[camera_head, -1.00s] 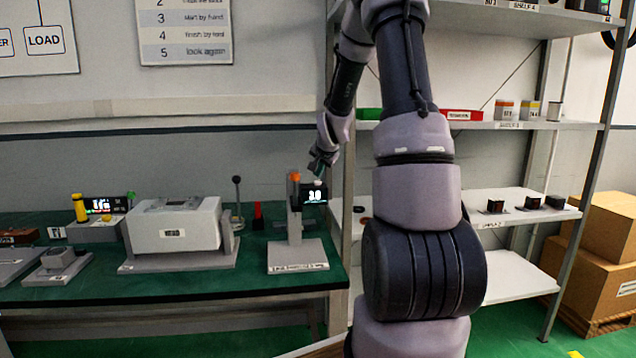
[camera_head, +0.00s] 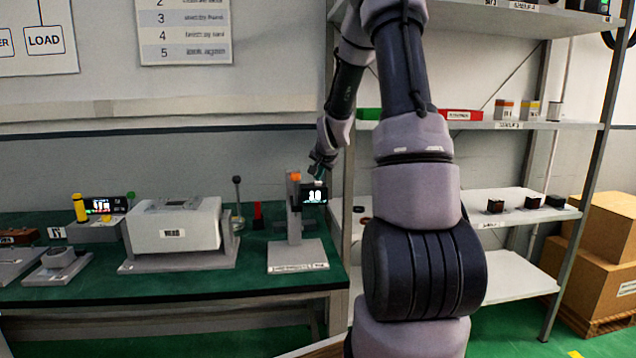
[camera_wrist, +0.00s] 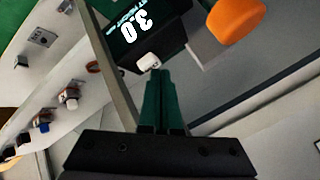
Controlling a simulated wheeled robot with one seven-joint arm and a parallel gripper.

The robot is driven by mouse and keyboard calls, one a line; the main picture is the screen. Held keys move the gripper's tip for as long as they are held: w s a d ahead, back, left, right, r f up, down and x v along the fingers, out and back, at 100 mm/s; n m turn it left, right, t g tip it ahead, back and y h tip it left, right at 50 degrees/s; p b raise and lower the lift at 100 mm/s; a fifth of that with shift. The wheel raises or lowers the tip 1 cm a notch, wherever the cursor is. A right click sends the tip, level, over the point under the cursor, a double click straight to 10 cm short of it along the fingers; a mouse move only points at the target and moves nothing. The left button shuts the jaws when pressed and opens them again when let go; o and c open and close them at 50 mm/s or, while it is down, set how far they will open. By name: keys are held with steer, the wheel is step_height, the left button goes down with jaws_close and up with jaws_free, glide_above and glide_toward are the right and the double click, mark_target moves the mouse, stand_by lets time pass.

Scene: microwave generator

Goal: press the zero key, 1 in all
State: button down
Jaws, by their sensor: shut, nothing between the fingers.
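The height gauge stand (camera_head: 294,225) stands at the right end of the green bench, with a black display (camera_head: 314,195) on its post. In the wrist view the display (camera_wrist: 131,26) reads 3.0, upside down. A small white key (camera_wrist: 148,61) sits on the display housing's edge, and an orange knob (camera_wrist: 236,18) is beside it. My gripper (camera_wrist: 157,74) is shut and empty, with its green fingertips right by the white key. I cannot tell whether they touch it. In the head view my gripper (camera_head: 319,174) is just above the display.
A grey boxy machine (camera_head: 172,228) stands left of the gauge, with a black-knobbed lever (camera_head: 237,195) and a red piece (camera_head: 258,214) between them. A shelf rack (camera_head: 505,210) with small blocks is close on the right. The bench front before the gauge is clear.

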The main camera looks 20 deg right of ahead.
mark_target(318, 186)
steer(key=shift+f, duration=0.3)
steer(key=shift+r, duration=0.15)
stand_by(0.3)
steer(key=shift+r, duration=0.85)
steer(key=shift+r, duration=2.5)
